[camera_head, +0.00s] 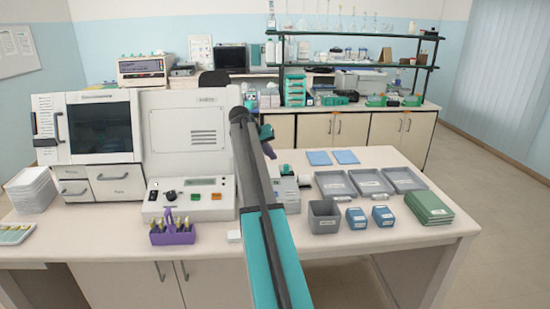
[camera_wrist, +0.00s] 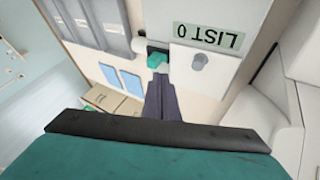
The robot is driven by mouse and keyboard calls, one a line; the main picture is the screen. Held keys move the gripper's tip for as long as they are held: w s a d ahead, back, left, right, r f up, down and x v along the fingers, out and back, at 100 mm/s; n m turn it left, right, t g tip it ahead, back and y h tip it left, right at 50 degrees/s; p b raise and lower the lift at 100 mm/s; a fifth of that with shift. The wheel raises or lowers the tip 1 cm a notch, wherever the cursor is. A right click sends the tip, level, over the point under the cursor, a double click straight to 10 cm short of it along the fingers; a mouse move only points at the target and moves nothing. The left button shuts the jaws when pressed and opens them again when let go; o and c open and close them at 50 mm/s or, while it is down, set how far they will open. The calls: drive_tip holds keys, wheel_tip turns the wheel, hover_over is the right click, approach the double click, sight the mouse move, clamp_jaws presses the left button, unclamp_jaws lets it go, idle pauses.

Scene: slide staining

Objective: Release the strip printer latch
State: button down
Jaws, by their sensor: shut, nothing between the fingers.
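The strip printer (camera_head: 290,197) is a pale box on the bench, partly hidden behind my arm in the head view. In the wrist view the printer (camera_wrist: 235,20) fills the top middle, with a green display reading LIST 0 and a grey round knob (camera_wrist: 200,62). A small teal latch (camera_wrist: 157,60) sticks out at its edge, left of the knob. My gripper (camera_wrist: 160,83) is shut and empty, its dark purple fingers pointing toward the latch. I cannot tell whether the tips touch it. In the head view my gripper (camera_head: 270,151) is above the printer's back side.
A large white stainer (camera_head: 190,135) stands left of my arm, with a purple rack (camera_head: 172,235) in front. Two blue pads (camera_head: 318,158), grey trays (camera_head: 370,181), a grey bin (camera_head: 324,222), blue boxes (camera_head: 383,217) and green folders (camera_head: 428,212) lie to the right.

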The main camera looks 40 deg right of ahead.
drive_tip(key=shift+v, duration=1.35)
wheel_tip(320, 180, up, 9)
drive_tip(key=p, duration=0.4)
drive_tip(key=shift+f, duration=0.1)
idle(0.3)
